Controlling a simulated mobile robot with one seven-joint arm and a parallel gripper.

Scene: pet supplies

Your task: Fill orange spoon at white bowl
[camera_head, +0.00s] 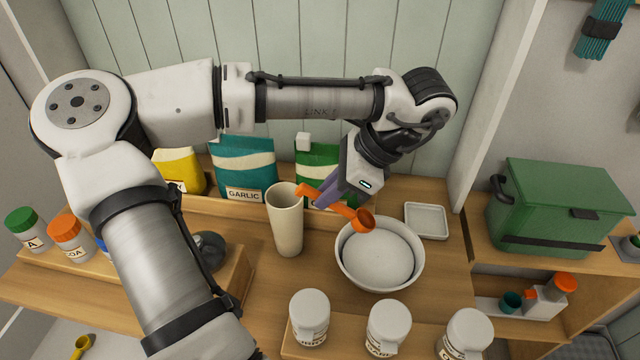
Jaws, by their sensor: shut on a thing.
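In the head view an orange spoon (362,219) is held by my gripper (322,200), which is shut on its handle. The spoon's round cup is over the left back rim of the white bowl (418,281). I cannot tell whether the cup is empty or touches the bowl. The white bowl stands on the wooden table and holds pale, smooth contents (380,257). My purple fingertips are behind the bowl's left side, next to a tall cream cup.
The tall cream cup (287,225) stands left of the bowl, close to the spoon. A square white dish (427,221) is right of it. Several white jars (388,326) line the front. Bags (244,168) stand behind. A green box (548,210) is at right.

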